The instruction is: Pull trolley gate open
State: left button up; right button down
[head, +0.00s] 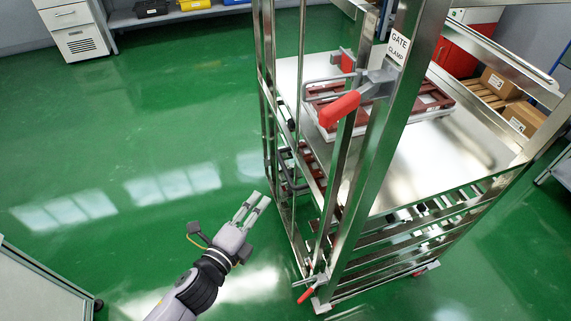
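The metal trolley (365,190) stands right of centre. A "GATE CLAMP" label (398,47) is on its near upright post. Below it is a clamp with a red handle (340,109) that points left. The gate seems to be the barred left side (300,150), standing upright in line with the frame; posts overlap it, so I cannot tell if it is latched. My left gripper (259,198) is left of the trolley, low, with two fingers apart and empty, pointing toward the gate's lower part without visible contact. My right gripper is not in view.
A tray with a dark red frame (430,105) lies on the trolley's shelf (450,155). A smaller red lever (306,295) is at the trolley's bottom corner. Cardboard boxes (524,117) are behind at right. A white drawer cabinet (75,30) stands far left. The green floor (130,130) at left is clear.

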aim_at(285, 169)
pick_arm(q)
jog(key=x, duration=1.4)
jog(key=shift+w+d+f, duration=0.1)
jog(key=shift+w+d, duration=0.1)
jog(key=shift+w, duration=0.1)
jog(key=shift+w+d, duration=0.25)
jog(key=shift+w, duration=0.2)
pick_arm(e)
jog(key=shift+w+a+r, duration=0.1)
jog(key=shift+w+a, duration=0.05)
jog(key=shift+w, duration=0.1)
pick_arm(q)
jog(key=shift+c, duration=0.2)
jog(key=c, duration=0.5)
jog(key=shift+f, duration=0.1)
grip_shut()
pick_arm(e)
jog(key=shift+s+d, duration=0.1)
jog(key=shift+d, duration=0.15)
